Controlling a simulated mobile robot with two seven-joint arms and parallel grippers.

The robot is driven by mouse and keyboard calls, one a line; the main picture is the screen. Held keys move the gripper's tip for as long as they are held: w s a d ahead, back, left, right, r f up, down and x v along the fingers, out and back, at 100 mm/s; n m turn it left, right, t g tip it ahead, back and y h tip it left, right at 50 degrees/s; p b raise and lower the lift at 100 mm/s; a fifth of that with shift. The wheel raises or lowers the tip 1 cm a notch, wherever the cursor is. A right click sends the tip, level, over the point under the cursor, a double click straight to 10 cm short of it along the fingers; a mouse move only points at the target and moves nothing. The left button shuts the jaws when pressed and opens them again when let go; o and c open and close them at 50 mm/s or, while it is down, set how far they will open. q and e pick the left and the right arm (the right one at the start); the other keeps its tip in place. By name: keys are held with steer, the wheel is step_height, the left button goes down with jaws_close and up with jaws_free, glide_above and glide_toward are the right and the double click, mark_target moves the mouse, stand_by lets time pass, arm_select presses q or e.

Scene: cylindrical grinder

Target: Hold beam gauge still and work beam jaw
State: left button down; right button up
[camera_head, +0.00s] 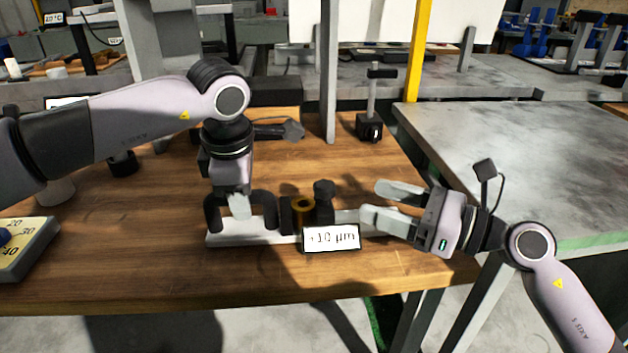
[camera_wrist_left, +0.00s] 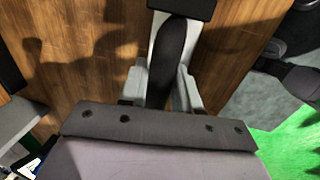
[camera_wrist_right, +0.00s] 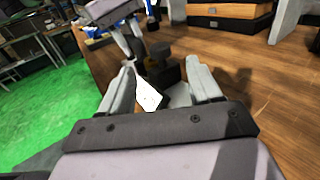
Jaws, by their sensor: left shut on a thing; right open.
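The beam gauge is a pale beam (camera_head: 222,238) lying along the wooden table, with a dark handle (camera_head: 271,210) at its left, and a dark block with a gold ring (camera_head: 303,204) and a dark knob (camera_head: 324,190) near its middle. A white display (camera_head: 331,238) on its front reads about 10 µm. My left gripper (camera_head: 239,208) points down and is shut on the handle; the left wrist view shows the dark grip (camera_wrist_left: 172,60) between its fingers. My right gripper (camera_head: 375,203) is open and empty, right of the knob. Which block is the beam jaw I cannot tell.
A dark stand with an upright post (camera_head: 370,128) is at the back of the wooden table (camera_head: 150,270). A yellow dial block (camera_head: 25,250) sits at the left edge. A grey table (camera_head: 520,160) lies to the right, past a gap.

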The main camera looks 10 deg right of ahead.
mark_target(315, 182)
steer(key=x, duration=1.2)
jaws_close()
arm_select(q)
steer(key=shift+a, duration=0.1)
arm_select(e)
steer(key=d, duration=0.7)
steer(key=shift+d+f, duration=0.1)
steer(key=shift+f, duration=0.05)
steer(key=shift+d, duration=0.55)
arm_select(q)
steer(key=shift+w+a, duration=0.1)
arm_select(e)
steer(key=shift+c, duration=0.2)
jaws_free()
steer(key=shift+o, duration=0.2)
